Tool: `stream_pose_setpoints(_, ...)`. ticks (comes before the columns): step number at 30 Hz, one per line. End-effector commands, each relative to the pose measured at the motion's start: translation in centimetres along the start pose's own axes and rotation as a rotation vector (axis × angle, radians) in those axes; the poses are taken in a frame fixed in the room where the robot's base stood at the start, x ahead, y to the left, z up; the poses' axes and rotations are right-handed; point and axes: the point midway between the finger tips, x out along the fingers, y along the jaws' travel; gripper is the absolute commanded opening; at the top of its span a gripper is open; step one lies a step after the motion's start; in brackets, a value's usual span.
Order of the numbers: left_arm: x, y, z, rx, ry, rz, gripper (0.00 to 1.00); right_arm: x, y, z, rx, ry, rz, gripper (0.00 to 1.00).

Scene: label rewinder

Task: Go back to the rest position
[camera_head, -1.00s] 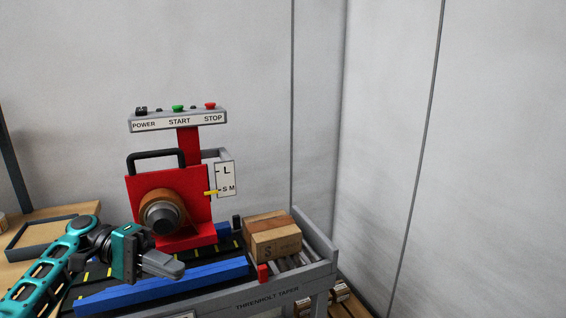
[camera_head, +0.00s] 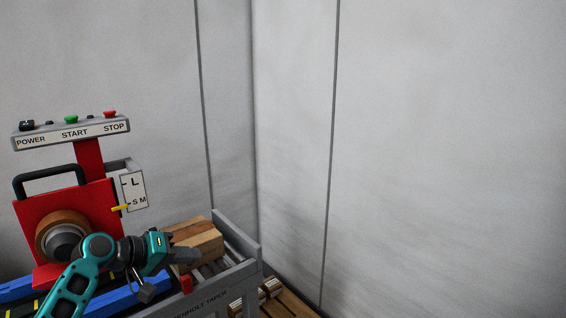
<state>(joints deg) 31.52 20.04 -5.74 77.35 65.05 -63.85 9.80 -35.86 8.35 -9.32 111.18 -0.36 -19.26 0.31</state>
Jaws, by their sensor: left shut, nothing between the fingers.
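My left gripper (camera_head: 185,256) is teal and dark grey and is shut with nothing in it. It shows in front of the cardboard box and the roller end of the taping machine, pointing right. I cannot tell whether it touches the box. My right gripper is out of view. The red taping machine (camera_head: 92,197) stands at the left with a brown tape roll (camera_head: 52,224) on its front.
A control bar (camera_head: 70,133) with POWER, START and STOP sits above the machine. The cardboard box (camera_head: 200,238) lies on the rollers (camera_head: 232,252), partly hidden by my gripper. A wooden pallet (camera_head: 285,304) is on the floor. Bare walls fill the right.

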Motion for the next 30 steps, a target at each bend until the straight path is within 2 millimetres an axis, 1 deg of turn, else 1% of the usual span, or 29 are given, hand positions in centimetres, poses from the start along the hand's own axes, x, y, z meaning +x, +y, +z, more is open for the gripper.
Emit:
stream_pose_setpoints(1, -0.1, -1.5, -1.7, 0.065, 0.086, -0.081, 0.00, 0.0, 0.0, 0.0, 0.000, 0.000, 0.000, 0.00)
stream_pose_setpoints(3, -0.8, -3.2, -4.2, 0.170, 0.207, -0.191, 0.00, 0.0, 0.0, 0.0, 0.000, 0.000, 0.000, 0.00)
stream_pose_setpoints(6, -2.3, -4.9, -7.6, 0.339, 0.365, -0.339, 0.00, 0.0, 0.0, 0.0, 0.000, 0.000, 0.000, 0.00)
stream_pose_setpoints(8, -3.4, -5.4, -9.4, 0.444, 0.448, -0.415, 0.00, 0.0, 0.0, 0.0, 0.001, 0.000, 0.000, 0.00)
stream_pose_setpoints(9, -4.1, -5.5, -10.4, 0.511, 0.496, -0.461, 0.00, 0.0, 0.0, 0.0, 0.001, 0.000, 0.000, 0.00)
stream_pose_setpoints(12, -5.8, -5.2, -12.6, 0.671, 0.597, -0.557, 0.00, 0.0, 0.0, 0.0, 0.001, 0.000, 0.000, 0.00)
stream_pose_setpoints(18, -8.3, -3.5, -15.3, 0.964, 0.743, -0.696, 0.00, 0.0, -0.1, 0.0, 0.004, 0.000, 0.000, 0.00)
stream_pose_setpoints(20, -8.8, -3.0, -15.7, 1.047, 0.773, -0.728, 0.00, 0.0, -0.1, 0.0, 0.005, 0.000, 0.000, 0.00)
stream_pose_setpoints(21, -7.5, -4.2, -13.3, 1.028, 0.731, -0.712, 0.00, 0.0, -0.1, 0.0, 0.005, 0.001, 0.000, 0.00)
stream_pose_setpoints(23, -6.4, -5.2, -10.8, 1.020, 0.697, -0.697, 0.00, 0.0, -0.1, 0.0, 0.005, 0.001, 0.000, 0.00)
stream_pose_setpoints(24, -5.8, -5.8, -9.2, 1.016, 0.675, -0.688, 0.00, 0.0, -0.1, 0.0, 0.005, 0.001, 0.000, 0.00)
stream_pose_setpoints(26, -4.9, -6.7, -6.6, 1.009, 0.641, -0.675, 0.00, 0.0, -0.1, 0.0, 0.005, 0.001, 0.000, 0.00)
stream_pose_setpoints(27, -4.3, -7.3, -4.7, 1.002, 0.616, -0.665, 0.00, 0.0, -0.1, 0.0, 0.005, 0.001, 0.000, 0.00)
stream_pose_setpoints(29, -3.4, -8.3, -1.6, 0.990, 0.578, -0.649, 0.00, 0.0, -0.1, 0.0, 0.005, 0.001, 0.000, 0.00)
stream_pose_setpoints(30, -3.0, -8.9, 0.6, 0.980, 0.550, -0.639, 0.00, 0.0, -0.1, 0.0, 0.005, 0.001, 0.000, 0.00)
